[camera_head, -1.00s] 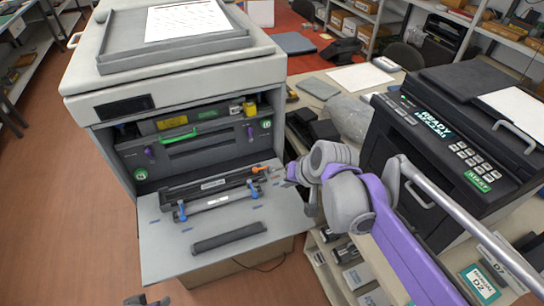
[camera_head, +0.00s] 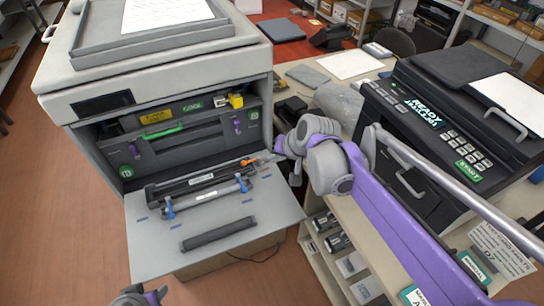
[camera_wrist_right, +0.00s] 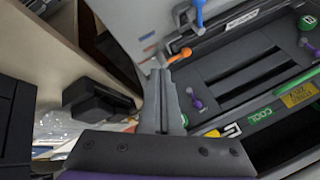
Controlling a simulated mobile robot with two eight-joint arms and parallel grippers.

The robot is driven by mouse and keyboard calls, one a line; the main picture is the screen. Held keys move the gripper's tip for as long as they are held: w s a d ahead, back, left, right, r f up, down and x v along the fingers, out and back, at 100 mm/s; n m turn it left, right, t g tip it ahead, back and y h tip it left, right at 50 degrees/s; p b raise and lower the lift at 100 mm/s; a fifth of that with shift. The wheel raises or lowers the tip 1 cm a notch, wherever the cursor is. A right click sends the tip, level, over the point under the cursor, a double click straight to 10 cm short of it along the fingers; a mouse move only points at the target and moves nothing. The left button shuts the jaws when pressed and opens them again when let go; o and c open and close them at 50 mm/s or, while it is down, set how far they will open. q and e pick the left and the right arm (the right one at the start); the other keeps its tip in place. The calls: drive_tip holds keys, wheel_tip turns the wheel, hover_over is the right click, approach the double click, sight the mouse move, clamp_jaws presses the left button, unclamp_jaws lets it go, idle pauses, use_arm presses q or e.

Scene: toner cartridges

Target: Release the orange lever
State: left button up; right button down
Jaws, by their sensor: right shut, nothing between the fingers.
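The orange lever (camera_head: 248,161) is at the right end of the dark cartridge unit (camera_head: 196,184) in the open printer. It also shows in the right wrist view (camera_wrist_right: 180,55), just beyond the fingertips. My right gripper (camera_head: 266,156) is shut and empty. Its fingertips (camera_wrist_right: 160,74) are close beside the lever; I cannot tell whether they touch. My left gripper (camera_head: 140,297) shows only partly at the bottom edge of the head view, away from the printer, and its jaws are not clear.
Blue levers (camera_head: 168,208) hold a grey bar in front of the cartridge unit. A loose dark roller (camera_head: 218,233) lies on the lowered door (camera_head: 270,222). A green handle (camera_head: 163,132) and purple knobs are inside. A black printer (camera_head: 430,200) stands on the right bench.

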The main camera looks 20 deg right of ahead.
drive_tip(key=x, duration=0.7)
drive_tip(key=shift+w+a+f, duration=0.15)
drive_tip(key=shift+w+a, duration=0.3)
drive_tip(key=shift+a, duration=0.25)
drive_tip(key=shift+w+a, duration=0.3)
drive_tip(key=shift+a, duration=0.25)
drive_tip(key=shift+w+a+f, duration=0.15)
drive_tip(key=shift+w+a, duration=0.15)
drive_tip(key=shift+a, duration=0.15)
use_arm(q)
drive_tip(key=shift+f, duration=0.1)
